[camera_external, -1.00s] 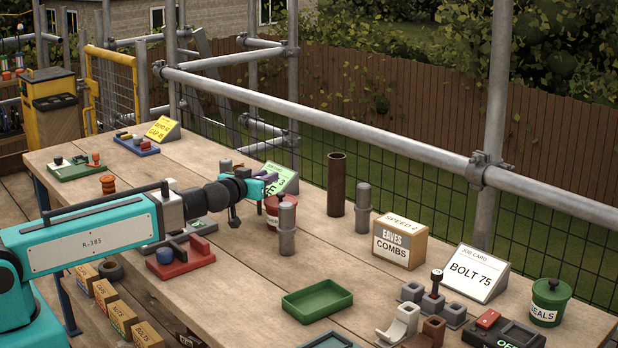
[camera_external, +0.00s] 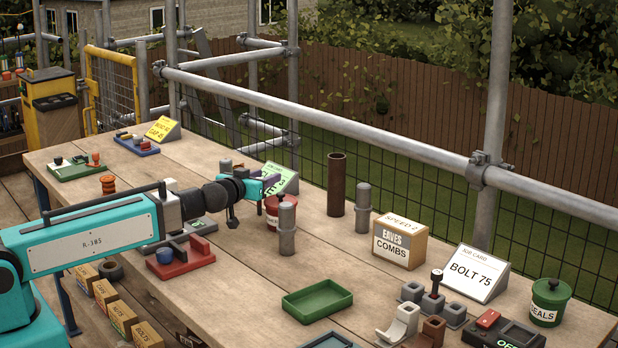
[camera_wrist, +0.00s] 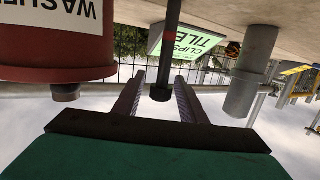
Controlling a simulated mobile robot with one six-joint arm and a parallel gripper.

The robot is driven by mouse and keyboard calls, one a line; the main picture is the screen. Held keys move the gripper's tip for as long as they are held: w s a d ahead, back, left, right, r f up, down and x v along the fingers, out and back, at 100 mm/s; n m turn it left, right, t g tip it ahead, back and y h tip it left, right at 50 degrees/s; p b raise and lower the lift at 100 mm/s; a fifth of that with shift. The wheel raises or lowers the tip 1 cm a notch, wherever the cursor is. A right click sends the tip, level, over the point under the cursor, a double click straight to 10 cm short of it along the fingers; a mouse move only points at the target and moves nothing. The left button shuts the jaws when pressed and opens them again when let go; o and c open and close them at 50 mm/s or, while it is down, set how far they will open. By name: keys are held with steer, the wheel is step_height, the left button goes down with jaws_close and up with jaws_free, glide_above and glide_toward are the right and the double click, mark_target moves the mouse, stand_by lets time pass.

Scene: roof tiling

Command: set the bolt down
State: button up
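The bolt (camera_wrist: 170,55) is a slim dark rod with a red band and a rounded dark end, seen in the upside-down wrist view. It appears upright, with that end uppermost. My gripper (camera_wrist: 160,88) has its two purple fingers apart, one on each side of the rounded end, with gaps visible on both sides. I see no clear contact. In the external view my gripper (camera_external: 272,186) is over the middle of the bench, close to the red tub. The bolt is hard to make out there.
A red washers tub (camera_wrist: 60,50) stands close beside the fingers, a grey post (camera_wrist: 247,85) on the other side. The green clips card (camera_external: 283,178) is behind. A grey post (camera_external: 287,230) and brown tube (camera_external: 336,185) stand nearby. A green tray (camera_external: 317,300) is empty.

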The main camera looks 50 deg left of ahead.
steer(key=shift+v, duration=1)
steer(key=shift+f+b, duration=0.15)
steer(key=shift+b, duration=0.85)
steer(key=shift+b, duration=0.3)
steer(key=s+b, duration=0.1)
steer(key=b, duration=0.3)
steer(key=shift+d, duration=0.15)
steer(key=b, duration=0.2)
steer(key=s+b, duration=0.1)
steer(key=b, duration=0.1)
steer(key=shift+d, duration=0.25)
steer(key=shift+r+p, duration=0.55)
steer(key=shift+r, duration=3.25)
